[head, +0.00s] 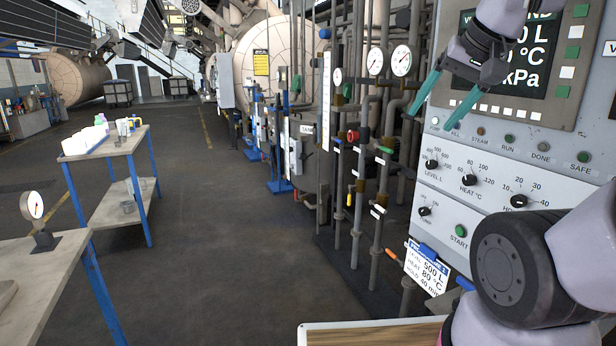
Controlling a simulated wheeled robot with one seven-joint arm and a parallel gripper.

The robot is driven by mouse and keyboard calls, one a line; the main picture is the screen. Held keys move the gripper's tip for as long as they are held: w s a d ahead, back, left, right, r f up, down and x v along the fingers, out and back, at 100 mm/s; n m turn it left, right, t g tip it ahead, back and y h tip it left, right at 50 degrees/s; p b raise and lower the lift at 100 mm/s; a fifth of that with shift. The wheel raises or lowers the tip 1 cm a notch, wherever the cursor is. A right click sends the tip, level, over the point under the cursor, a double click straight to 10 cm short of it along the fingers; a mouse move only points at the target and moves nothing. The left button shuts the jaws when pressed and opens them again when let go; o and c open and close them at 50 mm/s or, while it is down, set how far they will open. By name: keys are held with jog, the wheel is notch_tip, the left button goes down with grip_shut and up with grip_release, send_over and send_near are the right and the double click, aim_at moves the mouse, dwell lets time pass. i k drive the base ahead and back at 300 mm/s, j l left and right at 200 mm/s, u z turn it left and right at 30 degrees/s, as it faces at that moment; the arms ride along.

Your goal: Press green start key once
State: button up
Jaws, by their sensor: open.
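The green start key (461,231) is a small round button on the pale control panel (408,212), just above the word START. It is in plain view in the head view, left of my dark arm joint. My gripper (430,120) has two teal fingers, which stand apart with nothing between them. It is in front of the upper left of the panel, above the lamp row and well above the start key in the picture. I cannot tell how far its tips are from the panel surface.
Dials for level (432,164), heat (469,179) and hold (518,200) sit above the key. A settings card (427,270) hangs below it. Pipes with gauges (375,61) stand left of the panel. The floor (215,230) at centre left is clear, beside a table (40,280).

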aim_at(459, 231)
jog(key=z, duration=0.8)
